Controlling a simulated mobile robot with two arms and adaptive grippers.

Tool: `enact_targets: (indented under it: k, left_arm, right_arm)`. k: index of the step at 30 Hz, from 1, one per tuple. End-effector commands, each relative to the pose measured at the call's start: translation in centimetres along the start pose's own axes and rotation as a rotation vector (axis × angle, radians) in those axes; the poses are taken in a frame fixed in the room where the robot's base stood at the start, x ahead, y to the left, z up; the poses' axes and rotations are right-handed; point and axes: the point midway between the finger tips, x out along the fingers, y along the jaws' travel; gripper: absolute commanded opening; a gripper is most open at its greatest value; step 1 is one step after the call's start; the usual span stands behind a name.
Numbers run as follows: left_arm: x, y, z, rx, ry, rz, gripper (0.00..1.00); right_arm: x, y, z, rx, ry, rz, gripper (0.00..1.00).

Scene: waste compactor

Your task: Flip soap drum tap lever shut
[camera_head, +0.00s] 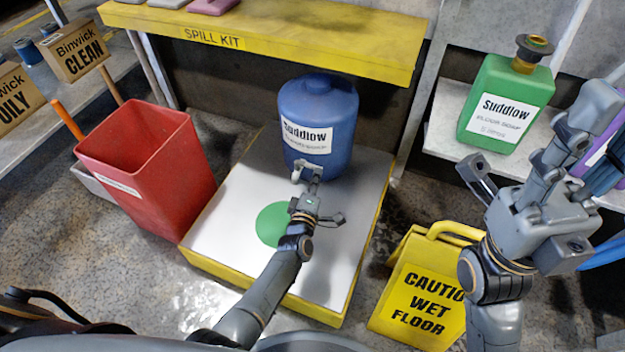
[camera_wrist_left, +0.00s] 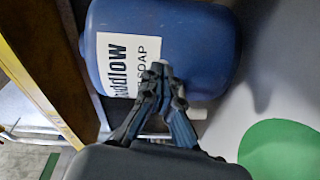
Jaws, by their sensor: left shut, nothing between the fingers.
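The blue soap drum (camera_head: 335,105) stands upright at the back of the white-topped platform, with its Suddlow label facing me. It also fills the top of the left wrist view (camera_wrist_left: 190,50). My left gripper (camera_head: 308,170) is shut and empty, its fingertips close in front of the lower part of the drum, just below the label. In the left wrist view its closed fingers (camera_wrist_left: 160,75) overlap the label's edge; I cannot tell whether they touch. The tap and its lever are not clearly seen; the fingers cover that area. My right gripper (camera_head: 540,175) is raised at the right, away from the drum; its jaw opening is unclear.
The platform (camera_head: 225,225) has a yellow edge and a green disc. A red bin (camera_head: 150,165) stands left of it, a yellow wet-floor sign (camera_head: 420,295) right. A yellow spill-kit shelf (camera_head: 290,45) hangs behind the drum. A green Suddlow jug (camera_head: 505,105) stands on the right shelf.

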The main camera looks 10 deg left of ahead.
Motion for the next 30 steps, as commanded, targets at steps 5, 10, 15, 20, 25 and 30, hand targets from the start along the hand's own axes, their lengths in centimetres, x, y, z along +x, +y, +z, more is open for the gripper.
enact_targets:
  k: [5, 10, 15, 20, 25, 30]
  left_arm:
    - [0.48, 0.18, 0.3, -0.001, -0.001, 0.002, 0.0]
    - [0.78, 0.35, 0.46, -0.001, -0.003, 0.003, 0.0]
    - [0.9, 0.46, 0.58, -0.001, -0.005, 0.004, 0.0]
    - [0.9, 0.5, 0.7, -0.001, -0.007, 0.004, 0.0]
    - [0.9, 0.57, 0.81, -0.002, -0.008, 0.005, 0.0]
    - [0.53, 0.63, 0.89, -0.003, -0.009, 0.007, 0.0]
  right_arm:
    - [-0.02, 0.0, -0.04, 0.0, 0.003, 0.0, 0.4]
    - [0.13, 0.0, -0.16, -0.001, 0.01, -0.001, 0.4]
    - [0.29, -0.01, -0.23, -0.001, 0.017, -0.003, 0.4]
    - [0.31, -0.01, -0.23, -0.002, 0.018, -0.003, 0.4]
    - [0.3, 0.0, -0.21, -0.002, 0.017, -0.003, 0.4]
    - [0.05, 0.06, -0.06, -0.002, 0.005, 0.001, 0.4]
